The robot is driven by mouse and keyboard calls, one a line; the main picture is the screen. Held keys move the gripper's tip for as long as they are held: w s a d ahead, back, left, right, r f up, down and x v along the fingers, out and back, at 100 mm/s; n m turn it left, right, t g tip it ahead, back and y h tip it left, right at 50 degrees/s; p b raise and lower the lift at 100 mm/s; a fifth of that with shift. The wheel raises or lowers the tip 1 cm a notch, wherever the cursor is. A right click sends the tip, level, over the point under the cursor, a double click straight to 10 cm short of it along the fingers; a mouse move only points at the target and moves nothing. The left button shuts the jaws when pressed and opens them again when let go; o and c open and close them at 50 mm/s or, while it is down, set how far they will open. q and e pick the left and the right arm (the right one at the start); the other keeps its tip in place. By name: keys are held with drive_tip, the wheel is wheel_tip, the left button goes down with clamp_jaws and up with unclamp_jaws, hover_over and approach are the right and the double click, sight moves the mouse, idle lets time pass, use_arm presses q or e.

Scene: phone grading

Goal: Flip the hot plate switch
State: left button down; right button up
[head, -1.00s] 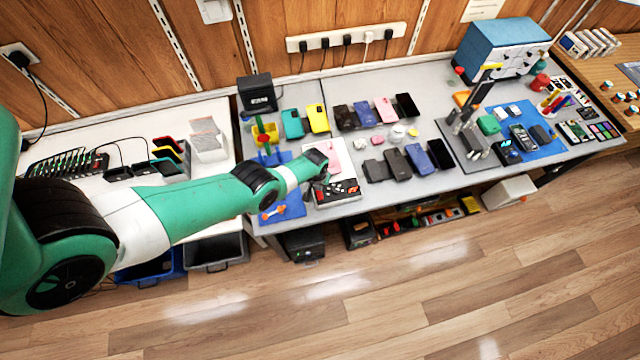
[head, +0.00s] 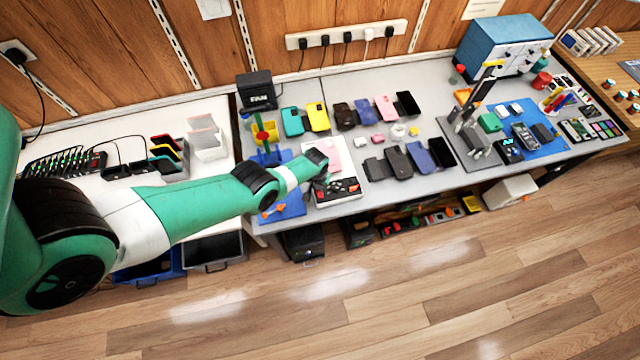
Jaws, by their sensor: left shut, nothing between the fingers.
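The hot plate appears to be the flat unit (head: 337,189) near the front edge of the grey bench, with a dark front panel carrying small red and white parts. A pink sheet or phone part (head: 331,148) lies on its pale top. My left arm reaches in from the left, and my left gripper (head: 326,175) is shut and empty over the panel's left part. The arm's wrist hides part of the unit. I cannot tell whether the fingertips touch a switch, nor which way the switch is set. My right gripper is not in view.
Rows of phones (head: 398,160) lie right of the unit. A black box (head: 255,91) and a blue stand with red and yellow parts (head: 265,135) are behind the arm. A microscope-like stand (head: 470,130) is farther right. The floor in front is clear.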

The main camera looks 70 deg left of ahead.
use_arm(q)
drive_tip(key=shift+f, duration=0.3)
drive_tip(key=shift+r, duration=0.1)
wheel_tip(320, 180, up, 7)
drive_tip(key=p, duration=0.6)
drive_tip(key=shift+p, duration=0.3)
